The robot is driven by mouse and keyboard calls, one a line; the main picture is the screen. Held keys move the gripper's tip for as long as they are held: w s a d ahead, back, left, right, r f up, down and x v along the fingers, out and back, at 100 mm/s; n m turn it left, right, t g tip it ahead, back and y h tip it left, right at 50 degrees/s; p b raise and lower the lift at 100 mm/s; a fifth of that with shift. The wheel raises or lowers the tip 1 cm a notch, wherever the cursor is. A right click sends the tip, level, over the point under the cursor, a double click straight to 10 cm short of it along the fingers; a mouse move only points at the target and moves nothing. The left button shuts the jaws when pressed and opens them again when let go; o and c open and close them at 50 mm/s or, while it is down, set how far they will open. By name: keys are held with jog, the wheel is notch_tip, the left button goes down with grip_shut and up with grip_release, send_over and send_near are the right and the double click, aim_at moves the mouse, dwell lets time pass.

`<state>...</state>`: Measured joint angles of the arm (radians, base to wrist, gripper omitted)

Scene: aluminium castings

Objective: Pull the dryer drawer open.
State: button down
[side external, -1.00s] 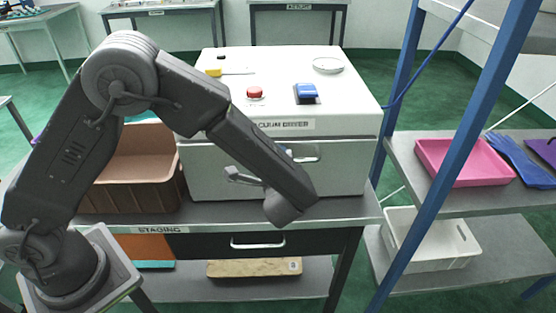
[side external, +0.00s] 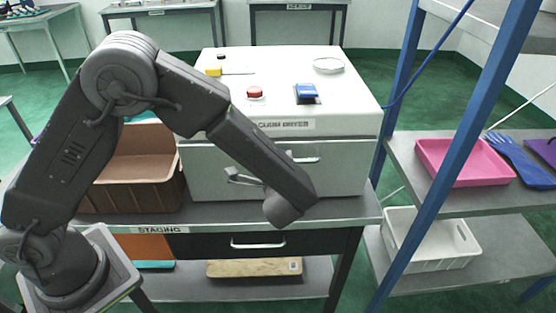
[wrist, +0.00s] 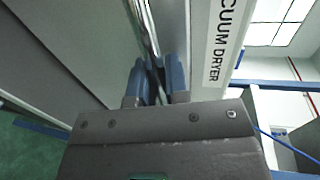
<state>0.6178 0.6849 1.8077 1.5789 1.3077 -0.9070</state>
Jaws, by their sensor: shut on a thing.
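The vacuum dryer (side external: 225,88) is a white box with a label strip on its front edge. Its grey drawer front (side external: 345,170) is below that strip, and I see no clear gap around it in the side view. The drawer's metal handle (side external: 306,160) is partly hidden behind my forearm; its bar (wrist: 145,25) also shows in the wrist view. My gripper (wrist: 160,85) has blue-grey fingers shut on the handle bar, close to the drawer face. In the side view my arm hides most of this grip.
A brown bin (side external: 130,190) stands left of the dryer on the bench. Below is a black bench drawer (side external: 200,245) with its own handle. A blue post (side external: 425,190) and shelves with a pink tray (side external: 465,175) stand on the right. Open space lies in front of the dryer.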

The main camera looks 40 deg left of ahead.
jog(key=f+v, duration=0.2)
jog(key=v, duration=0.7)
jog(key=f+v, duration=0.2)
jog(key=v, duration=0.7)
jog(key=shift+s+d, duration=0.5)
jog(key=shift+r, duration=0.1)
jog(key=c, duration=1.1)
grip_release()
jog(key=shift+c, duration=0.2)
notch_tip(320, 180, up, 8)
jog(key=s+d, duration=0.2)
jog(key=shift+f, duration=0.2)
